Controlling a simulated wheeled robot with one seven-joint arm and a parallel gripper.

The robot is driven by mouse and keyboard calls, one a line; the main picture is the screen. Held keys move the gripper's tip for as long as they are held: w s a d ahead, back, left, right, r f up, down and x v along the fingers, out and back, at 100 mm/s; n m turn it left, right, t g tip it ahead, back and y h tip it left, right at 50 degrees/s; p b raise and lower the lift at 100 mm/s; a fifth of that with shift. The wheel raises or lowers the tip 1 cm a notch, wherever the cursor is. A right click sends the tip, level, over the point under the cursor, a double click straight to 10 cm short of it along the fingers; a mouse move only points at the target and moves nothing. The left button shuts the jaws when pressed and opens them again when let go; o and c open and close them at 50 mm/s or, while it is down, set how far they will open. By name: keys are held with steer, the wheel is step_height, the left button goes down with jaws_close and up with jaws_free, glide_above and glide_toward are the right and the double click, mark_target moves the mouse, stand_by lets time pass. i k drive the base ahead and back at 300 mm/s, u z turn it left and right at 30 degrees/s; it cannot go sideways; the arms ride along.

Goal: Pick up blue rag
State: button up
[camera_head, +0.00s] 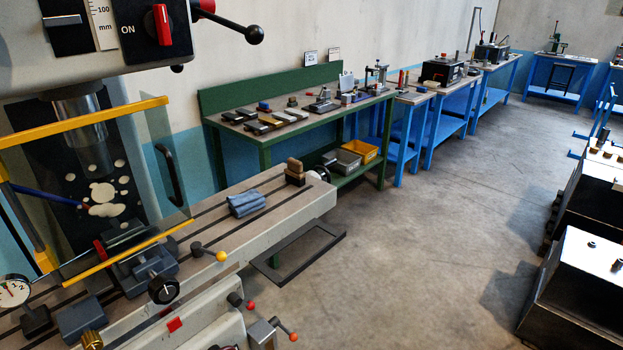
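The blue rag (246,203) lies folded on the slotted metal table (290,214) of the milling machine, towards its right end. It rests on the bare table top, apart from the other things there. My gripper does not show in the head view, so its state is not visible.
A wooden-handled brush or block (295,172) stands behind the rag at the table's end. A machine vise (146,272) and a yellow-edged clear guard (100,190) are to the left. A yellow-knobbed lever (221,256) sticks out in front. Open floor (420,250) lies to the right.

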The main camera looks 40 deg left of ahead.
mark_target(241, 205)
steer(key=u, duration=0.35)
steer(key=i, duration=1.55)
steer(key=u, duration=1.55)
steer(key=i, duration=0.8)
steer(key=u, duration=0.85)
